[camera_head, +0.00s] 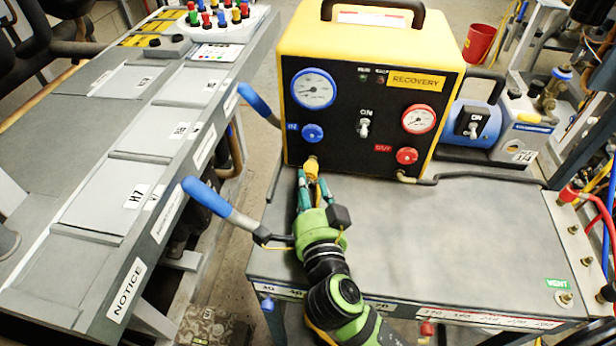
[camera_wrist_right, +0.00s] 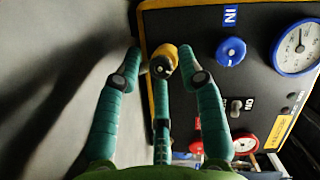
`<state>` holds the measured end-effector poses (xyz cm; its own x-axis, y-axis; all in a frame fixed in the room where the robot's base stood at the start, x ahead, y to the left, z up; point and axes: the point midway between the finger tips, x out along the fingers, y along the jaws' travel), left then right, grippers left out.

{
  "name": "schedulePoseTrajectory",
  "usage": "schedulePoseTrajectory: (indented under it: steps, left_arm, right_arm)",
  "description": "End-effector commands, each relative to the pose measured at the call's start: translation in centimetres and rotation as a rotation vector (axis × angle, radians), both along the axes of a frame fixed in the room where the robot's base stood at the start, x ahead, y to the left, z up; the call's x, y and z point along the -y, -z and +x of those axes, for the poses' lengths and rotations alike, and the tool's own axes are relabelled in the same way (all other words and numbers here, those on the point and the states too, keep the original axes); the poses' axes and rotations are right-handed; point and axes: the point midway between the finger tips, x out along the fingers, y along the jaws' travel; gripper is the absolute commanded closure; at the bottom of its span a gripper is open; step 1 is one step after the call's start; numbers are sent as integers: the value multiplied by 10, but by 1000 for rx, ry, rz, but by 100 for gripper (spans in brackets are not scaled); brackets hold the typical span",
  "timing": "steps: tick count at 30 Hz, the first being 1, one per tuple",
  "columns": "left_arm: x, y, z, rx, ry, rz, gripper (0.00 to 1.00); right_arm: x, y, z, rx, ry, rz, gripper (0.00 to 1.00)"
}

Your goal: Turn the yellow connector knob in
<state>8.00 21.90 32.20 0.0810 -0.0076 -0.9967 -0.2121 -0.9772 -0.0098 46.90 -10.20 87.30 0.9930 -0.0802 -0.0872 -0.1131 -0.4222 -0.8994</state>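The yellow connector knob (camera_head: 311,167) sits low on the front left of the recovery unit's black panel, below the blue IN knob. My right gripper (camera_head: 314,190) comes up to it from the front, over the grey cart top. In the right wrist view the knob (camera_wrist_right: 163,60) lies ahead, between the spread green fingers of my right gripper (camera_wrist_right: 167,75). The fingers are open, with gaps visible on both sides of the knob. I cannot tell whether any fingertip touches it. My left gripper is not in view.
The yellow recovery unit (camera_head: 453,43) stands on the grey cart (camera_head: 440,235). A blue-handled lever (camera_head: 208,197) is close left of my right gripper, with another blue handle (camera_head: 258,104) behind. A dark hose (camera_head: 480,177) runs right from the unit. The cart top at right is clear.

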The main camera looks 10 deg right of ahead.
Motion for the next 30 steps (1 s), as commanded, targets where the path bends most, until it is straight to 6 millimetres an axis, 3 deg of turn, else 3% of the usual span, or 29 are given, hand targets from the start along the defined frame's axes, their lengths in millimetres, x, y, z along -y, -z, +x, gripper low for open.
schedulePoseTrajectory:
  steps: [1,3,13,20,29,30]
  left_arm:
    - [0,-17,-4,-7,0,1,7]
    - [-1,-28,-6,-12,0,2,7]
    - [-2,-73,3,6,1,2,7]
    - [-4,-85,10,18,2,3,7]
    - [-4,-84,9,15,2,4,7]
    - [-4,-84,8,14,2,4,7]
  right_arm:
    - [0,-9,0,-12,0,-33,61]
    - [0,-10,0,-31,4,-76,61]
    - [-2,-9,0,-162,28,-383,61]
    - [-3,-5,0,-223,38,-534,61]
    - [-3,-3,0,-230,39,-556,61]
    - [-3,-3,0,-230,39,-555,69]
